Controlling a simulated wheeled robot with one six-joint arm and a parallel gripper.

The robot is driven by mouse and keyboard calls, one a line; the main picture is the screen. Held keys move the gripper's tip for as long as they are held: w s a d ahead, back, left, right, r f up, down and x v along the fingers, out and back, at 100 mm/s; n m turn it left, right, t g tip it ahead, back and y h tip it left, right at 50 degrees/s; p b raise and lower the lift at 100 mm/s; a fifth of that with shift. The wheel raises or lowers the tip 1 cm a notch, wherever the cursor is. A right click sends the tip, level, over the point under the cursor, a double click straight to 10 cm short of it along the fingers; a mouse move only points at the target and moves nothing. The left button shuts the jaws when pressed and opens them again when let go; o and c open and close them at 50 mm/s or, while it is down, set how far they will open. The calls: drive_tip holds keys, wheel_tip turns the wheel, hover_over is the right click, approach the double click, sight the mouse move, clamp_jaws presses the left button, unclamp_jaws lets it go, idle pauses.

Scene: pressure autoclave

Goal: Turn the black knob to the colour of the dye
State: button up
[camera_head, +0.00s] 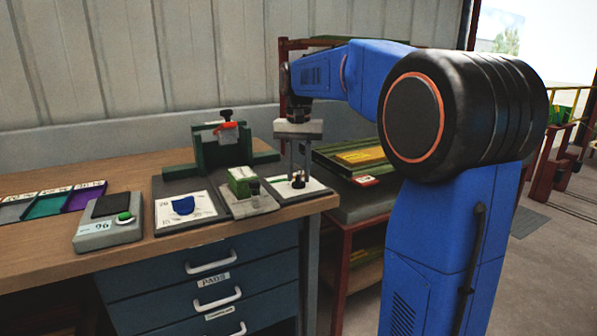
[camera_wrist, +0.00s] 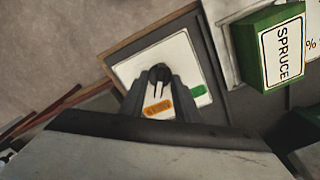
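The black knob (camera_wrist: 159,74) sits on a white plate (camera_wrist: 196,57) with an orange label and a green label in the wrist view. In the head view the knob (camera_head: 298,181) is at the right end of the bench, right below my gripper (camera_head: 299,172). My gripper points down with its fingers apart, one on each side of the knob; I cannot tell whether they touch it. It also shows in the wrist view (camera_wrist: 159,85). My gripper body hides part of the plate.
A green block (camera_wrist: 268,50) marked SPRUCE stands close beside the knob plate. A green frame (camera_head: 232,145) with a red part stands behind. A grey box with a green button (camera_head: 124,216) and coloured trays (camera_head: 50,205) are to the left. The bench's right edge is close.

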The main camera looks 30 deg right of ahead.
clamp_jaws()
drive_tip(key=shift+n, duration=0.3)
drive_tip(key=n, duration=0.9)
drive_tip(key=shift+n, duration=2.3)
